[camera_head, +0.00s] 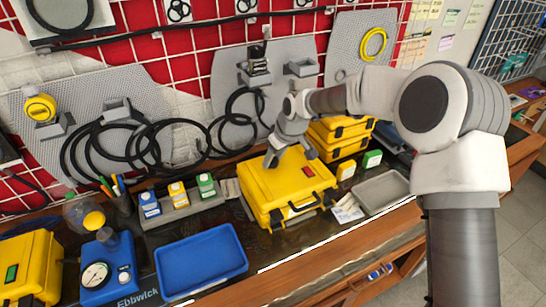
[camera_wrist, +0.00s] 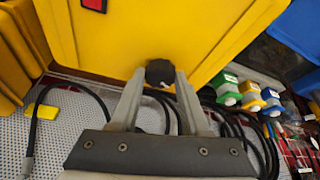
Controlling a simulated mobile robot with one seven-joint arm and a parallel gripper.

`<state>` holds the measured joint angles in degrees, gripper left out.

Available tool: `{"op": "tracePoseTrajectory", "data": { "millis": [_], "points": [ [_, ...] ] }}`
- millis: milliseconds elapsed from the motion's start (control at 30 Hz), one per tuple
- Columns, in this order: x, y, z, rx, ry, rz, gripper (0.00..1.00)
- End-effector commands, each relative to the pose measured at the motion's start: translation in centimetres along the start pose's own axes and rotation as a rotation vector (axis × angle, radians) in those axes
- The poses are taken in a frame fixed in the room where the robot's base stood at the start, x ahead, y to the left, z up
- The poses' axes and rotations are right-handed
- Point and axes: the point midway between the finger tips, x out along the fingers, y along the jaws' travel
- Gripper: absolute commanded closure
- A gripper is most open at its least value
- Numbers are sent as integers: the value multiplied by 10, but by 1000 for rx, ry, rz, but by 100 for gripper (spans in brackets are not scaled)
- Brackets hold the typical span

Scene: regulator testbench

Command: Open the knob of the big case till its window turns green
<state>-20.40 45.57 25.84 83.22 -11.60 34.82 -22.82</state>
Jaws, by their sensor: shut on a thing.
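The big yellow case (camera_head: 287,184) lies on the workbench in the middle of the head view, lid up and handle to the front. Its window (camera_head: 308,171) is red; part of it also shows red at the top edge of the wrist view (camera_wrist: 95,4). The black knob (camera_wrist: 160,73) sits at the case's edge in the wrist view. My gripper (camera_wrist: 158,80) is shut on the knob, one finger on each side. In the head view my gripper (camera_head: 289,153) is at the back edge of the case and the knob is hidden.
A blue tray (camera_head: 201,264) and small bottles (camera_head: 178,193) stand to the left. Stacked yellow cases (camera_head: 340,135) are behind right, and a grey tray (camera_head: 382,190) is at right. Another yellow case (camera_head: 30,270) with a green window is far left. Black hoses (camera_head: 150,145) hang behind.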

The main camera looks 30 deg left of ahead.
Motion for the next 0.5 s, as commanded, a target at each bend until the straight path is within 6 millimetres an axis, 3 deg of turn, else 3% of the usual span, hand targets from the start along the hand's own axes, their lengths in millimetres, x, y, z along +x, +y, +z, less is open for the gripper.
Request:
{"op": "tracePoseTrajectory", "data": {
  "millis": [500],
  "points": [
    [1,4,0,-371,-2,-156,100]
  ]
}}
